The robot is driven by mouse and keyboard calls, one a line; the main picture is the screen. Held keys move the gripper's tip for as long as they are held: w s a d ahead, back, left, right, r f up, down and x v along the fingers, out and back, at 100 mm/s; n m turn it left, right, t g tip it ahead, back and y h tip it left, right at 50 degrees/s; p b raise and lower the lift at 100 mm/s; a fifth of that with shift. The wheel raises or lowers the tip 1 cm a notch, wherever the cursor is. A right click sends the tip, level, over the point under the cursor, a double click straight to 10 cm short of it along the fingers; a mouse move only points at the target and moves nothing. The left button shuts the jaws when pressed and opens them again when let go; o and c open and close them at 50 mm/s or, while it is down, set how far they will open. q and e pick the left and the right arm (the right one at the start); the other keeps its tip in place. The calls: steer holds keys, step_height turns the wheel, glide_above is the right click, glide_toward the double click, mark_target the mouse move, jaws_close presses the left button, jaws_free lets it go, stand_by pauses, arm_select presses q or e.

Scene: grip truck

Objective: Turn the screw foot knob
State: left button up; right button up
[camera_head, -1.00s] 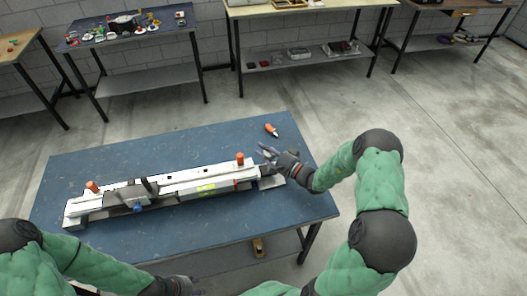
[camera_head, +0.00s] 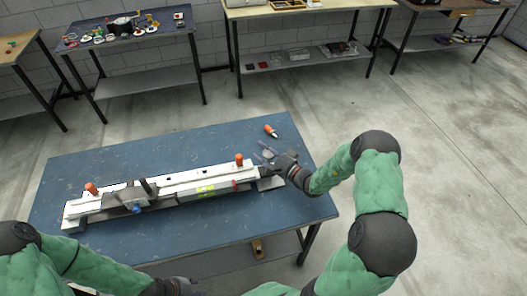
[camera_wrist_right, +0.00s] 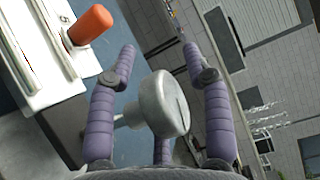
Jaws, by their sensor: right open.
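A long white and grey grip truck assembly (camera_head: 165,190) lies on the blue table.
Orange knobs stand on the assembly, one at its right part (camera_head: 239,159) and one at its left end (camera_head: 91,188). An orange-handled item (camera_head: 270,130) lies on the blue table (camera_head: 150,150) behind my right gripper. The table's front strip is clear.

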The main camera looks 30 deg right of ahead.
steer(key=v, duration=1.2)
stand_by(1.1)
